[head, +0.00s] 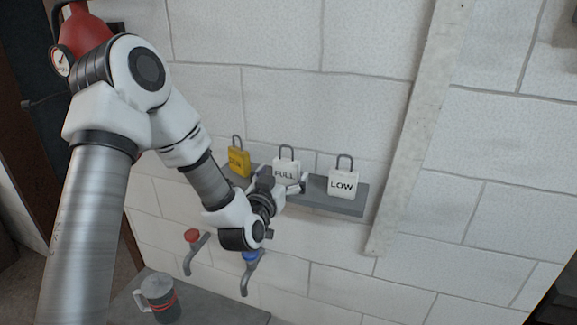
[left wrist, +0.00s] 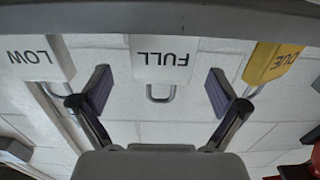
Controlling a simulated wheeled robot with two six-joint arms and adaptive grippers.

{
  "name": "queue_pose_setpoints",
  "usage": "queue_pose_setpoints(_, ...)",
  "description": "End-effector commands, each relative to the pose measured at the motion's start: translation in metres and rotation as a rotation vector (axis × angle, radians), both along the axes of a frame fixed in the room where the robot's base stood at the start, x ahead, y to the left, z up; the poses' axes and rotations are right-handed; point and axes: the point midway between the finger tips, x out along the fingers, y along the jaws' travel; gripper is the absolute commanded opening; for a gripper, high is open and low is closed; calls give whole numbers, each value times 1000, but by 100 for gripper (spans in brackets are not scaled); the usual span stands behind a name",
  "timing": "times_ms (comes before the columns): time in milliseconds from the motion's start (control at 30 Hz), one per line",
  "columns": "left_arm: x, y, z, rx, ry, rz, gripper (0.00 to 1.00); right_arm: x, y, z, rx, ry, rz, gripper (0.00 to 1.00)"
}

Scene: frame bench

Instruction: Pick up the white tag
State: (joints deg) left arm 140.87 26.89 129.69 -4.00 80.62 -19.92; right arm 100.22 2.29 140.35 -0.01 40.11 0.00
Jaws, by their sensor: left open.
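Two white tags with dark loops stand on a grey shelf (head: 330,197) on the wall: one marked FULL (head: 285,168), one marked LOW (head: 342,183) to its right. A yellow tag (head: 238,161) stands to the left. My left gripper (head: 284,187) is open at the FULL tag and covers its lower part in the head view. In the left wrist view, which is upside down, the FULL tag (left wrist: 160,60) sits between the two spread fingers, with gaps on both sides. The LOW tag (left wrist: 35,58) and the yellow tag (left wrist: 274,62) lie outside the fingers. My right gripper is not seen.
Below the shelf, a red-handled tap (head: 192,237) and a blue-handled tap (head: 250,256) stick out from the wall. A white board leans right of the shelf. A red extinguisher (head: 85,32) is upper left.

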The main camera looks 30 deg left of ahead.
Motion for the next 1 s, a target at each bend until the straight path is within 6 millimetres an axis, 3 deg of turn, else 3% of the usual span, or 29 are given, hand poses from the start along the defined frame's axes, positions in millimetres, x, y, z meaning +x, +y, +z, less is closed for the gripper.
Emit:
queue_pose_setpoints(33, 10, 2, 8, 3, 1, 0, 98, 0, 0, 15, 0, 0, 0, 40)
queue_pose_setpoints(200, 32, 8, 3, 1, 0, 0, 98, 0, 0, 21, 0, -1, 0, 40)
queue_pose_setpoints(400, 33, 8, 0, 0, 0, 0, 98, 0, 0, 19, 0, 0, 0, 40)
queue_pose_setpoints(600, 32, 8, 1, 0, 0, 0, 33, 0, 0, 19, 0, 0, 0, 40)
queue_pose_setpoints(1000, 33, 8, 3, 0, 0, -1, 32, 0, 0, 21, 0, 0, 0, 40)
